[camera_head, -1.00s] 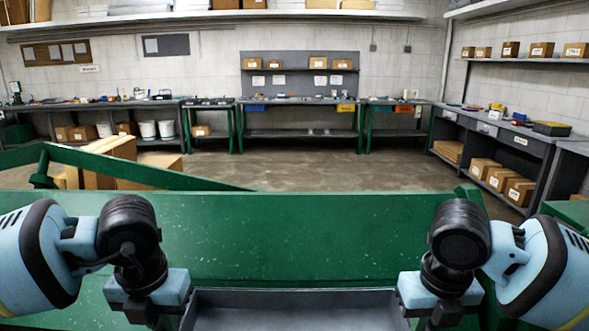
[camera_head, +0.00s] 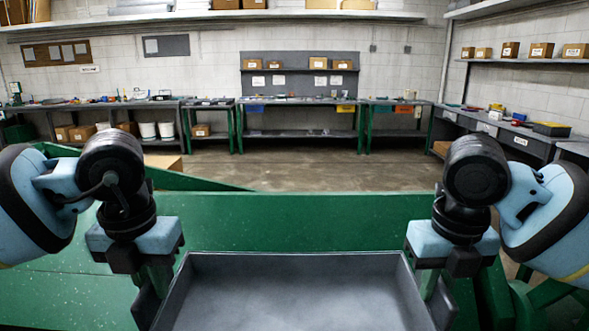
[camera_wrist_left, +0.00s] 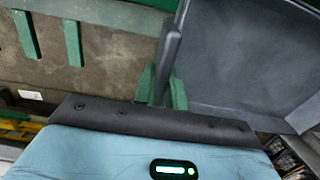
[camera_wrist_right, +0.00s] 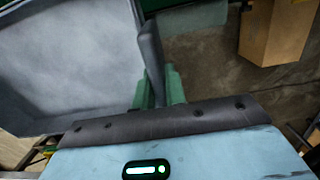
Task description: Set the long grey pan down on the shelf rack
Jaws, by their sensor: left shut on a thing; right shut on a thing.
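The long grey pan (camera_head: 295,296) is an open, shallow tray with an empty inside, held level in front of me at the bottom of the head view. My left gripper (camera_head: 158,285) is shut on its left side wall, and my right gripper (camera_head: 430,288) is shut on its right side wall. The pan also shows in the left wrist view (camera_wrist_left: 232,60) and the right wrist view (camera_wrist_right: 70,62). Its near end is cut off by the head view's lower edge. I cannot tell which structure is the shelf rack.
A wide green surface (camera_head: 310,225) lies just beyond the pan. Past it is open concrete floor (camera_head: 310,178). Benches with green legs (camera_head: 300,104) line the far wall, and a grey bench (camera_head: 515,140) stands at the right.

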